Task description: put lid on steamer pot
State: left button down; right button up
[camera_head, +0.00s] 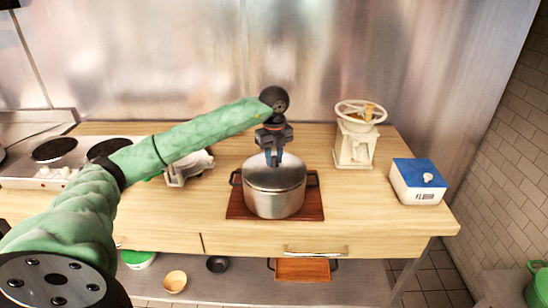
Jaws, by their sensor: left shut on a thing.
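The steamer pot (275,202) is a silver pot with dark side handles. It stands upright on a reddish-brown wooden board (236,208) on the counter. A silver lid (262,177) is at the top of the pot, over its mouth; whether its rim is fully seated I cannot tell. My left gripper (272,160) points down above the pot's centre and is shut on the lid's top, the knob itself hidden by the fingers. My right gripper is not in view.
A white grinder (355,148) with a round top stands right of the pot. A blue-topped white box (418,182) is near the counter's right end. A hob (54,150) and a grey-white appliance (190,167) lie to the left, partly behind my left arm.

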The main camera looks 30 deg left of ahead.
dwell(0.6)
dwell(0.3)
pick_arm(q)
jog(key=shift+c, duration=2.2)
grip_release()
jog(key=shift+r, duration=0.15)
jog(key=shift+r+p, duration=1.15)
jog(key=shift+r, duration=2.2)
